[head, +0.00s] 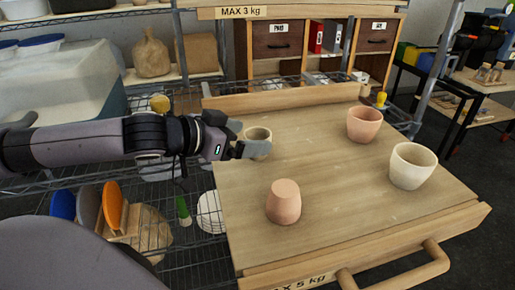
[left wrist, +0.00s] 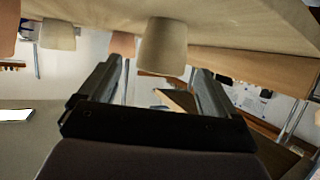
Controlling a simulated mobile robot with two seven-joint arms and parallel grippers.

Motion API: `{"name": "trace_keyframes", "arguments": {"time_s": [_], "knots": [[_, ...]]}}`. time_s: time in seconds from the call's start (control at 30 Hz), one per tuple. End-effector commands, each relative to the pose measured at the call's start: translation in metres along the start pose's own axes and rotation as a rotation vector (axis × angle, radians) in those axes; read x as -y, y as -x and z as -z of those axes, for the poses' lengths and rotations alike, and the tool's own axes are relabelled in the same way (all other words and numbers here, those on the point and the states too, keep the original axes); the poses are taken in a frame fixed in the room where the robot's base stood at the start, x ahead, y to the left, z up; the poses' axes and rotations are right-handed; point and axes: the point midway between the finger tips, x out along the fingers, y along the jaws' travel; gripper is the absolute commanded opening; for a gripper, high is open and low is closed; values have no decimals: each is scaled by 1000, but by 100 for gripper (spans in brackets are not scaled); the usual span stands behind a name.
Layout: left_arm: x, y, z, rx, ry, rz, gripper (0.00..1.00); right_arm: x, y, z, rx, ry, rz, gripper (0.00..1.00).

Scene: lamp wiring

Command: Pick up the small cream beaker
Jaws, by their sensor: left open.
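The small cream beaker (head: 258,134) stands upright on the wooden board, near its left edge. My left gripper (head: 246,143) comes in from the left at the beaker, one finger overlapping its lower front. In the left wrist view, which is upside down, the gripper (left wrist: 156,68) is open. The small cream beaker (left wrist: 163,46) shows just beyond and between its fingertips, with a gap visible on each side. The finger partly hides the beaker's base in the head view. My right gripper is not in view.
A larger cream beaker (head: 412,166) and a pink beaker (head: 364,125) stand on the board's right side. Another pink one (head: 284,202), narrow end up, is near the front left. The wooden board (head: 335,185) is clear between them. A raised wooden rail (head: 285,98) runs along the back.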

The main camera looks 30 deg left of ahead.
Motion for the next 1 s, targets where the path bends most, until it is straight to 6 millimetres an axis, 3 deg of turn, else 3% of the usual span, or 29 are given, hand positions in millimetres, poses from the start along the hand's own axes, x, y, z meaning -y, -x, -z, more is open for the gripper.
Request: {"name": "trace_keyframes", "arguments": {"time_s": [0.23, 0.5, 0.8, 0.83, 1.0], "knots": [[1, -14, 8, -4, 4, -2, 91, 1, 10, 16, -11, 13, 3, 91], [1, -35, 4, -2, 2, 0, 91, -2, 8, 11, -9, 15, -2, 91], [1, -37, 3, 1, -1, 0, 91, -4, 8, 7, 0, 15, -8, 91], [1, -37, 3, 1, -1, 0, 88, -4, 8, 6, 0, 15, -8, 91], [1, -37, 3, 1, 0, 0, 32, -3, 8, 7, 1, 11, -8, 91]]}}
